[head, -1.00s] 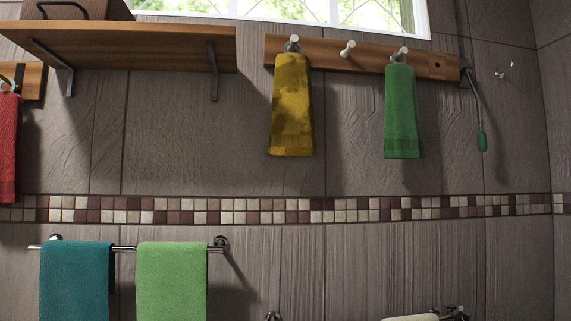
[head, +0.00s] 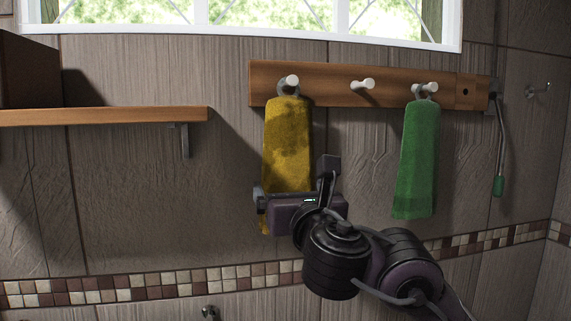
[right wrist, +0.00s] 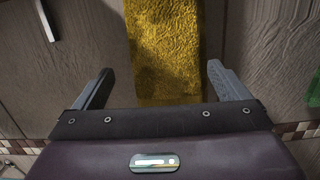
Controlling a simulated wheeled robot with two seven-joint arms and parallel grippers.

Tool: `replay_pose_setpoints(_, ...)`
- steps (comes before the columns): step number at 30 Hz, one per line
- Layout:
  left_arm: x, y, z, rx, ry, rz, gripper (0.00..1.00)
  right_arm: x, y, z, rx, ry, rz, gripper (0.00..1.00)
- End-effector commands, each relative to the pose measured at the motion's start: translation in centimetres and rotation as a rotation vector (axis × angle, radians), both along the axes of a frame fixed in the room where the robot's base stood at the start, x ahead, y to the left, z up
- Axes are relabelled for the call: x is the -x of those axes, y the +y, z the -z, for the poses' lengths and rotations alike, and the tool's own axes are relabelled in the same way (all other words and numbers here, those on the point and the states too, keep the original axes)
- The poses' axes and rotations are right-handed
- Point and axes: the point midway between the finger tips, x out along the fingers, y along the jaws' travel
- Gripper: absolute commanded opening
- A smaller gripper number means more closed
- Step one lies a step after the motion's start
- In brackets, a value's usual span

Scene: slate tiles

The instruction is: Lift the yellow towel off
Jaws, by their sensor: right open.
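The yellow towel (head: 287,140) hangs by a grey loop from the left peg (head: 290,82) of a wooden peg rail in the head view. My right gripper (head: 292,180) is in front of the towel's lower part and hides some of it. In the right wrist view the towel (right wrist: 165,50) hangs between the two spread fingers of my right gripper (right wrist: 160,82), with a gap on either side. The gripper is open and holds nothing. My left gripper is in neither view.
A green towel (head: 418,155) hangs from the right peg of the rail (head: 330,88); the middle peg (head: 363,84) is bare. A wooden shelf (head: 110,115) with a bracket juts out at left. A green-ended cord (head: 498,186) hangs at right. A window (head: 250,18) is above.

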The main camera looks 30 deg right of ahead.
Motion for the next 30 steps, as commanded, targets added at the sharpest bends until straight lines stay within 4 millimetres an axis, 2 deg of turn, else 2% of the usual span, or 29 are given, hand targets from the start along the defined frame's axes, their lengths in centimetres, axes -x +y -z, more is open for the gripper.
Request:
replay_pose_setpoints(2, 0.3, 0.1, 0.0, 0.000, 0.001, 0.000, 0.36, -0.4, -0.3, -0.9, 0.025, -0.007, 0.006, 0.95)
replay_pose_setpoints(9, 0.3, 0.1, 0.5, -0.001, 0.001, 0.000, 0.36, -2.3, -0.9, -1.1, 0.027, -0.007, 0.009, 0.95)
replay_pose_setpoints(21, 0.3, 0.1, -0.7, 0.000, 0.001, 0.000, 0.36, -6.6, -2.8, -1.7, 0.022, -0.007, 0.007, 0.95)
replay_pose_setpoints(30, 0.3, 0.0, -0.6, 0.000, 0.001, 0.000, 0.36, -7.0, -2.8, -1.6, 0.022, -0.007, 0.006, 0.95)
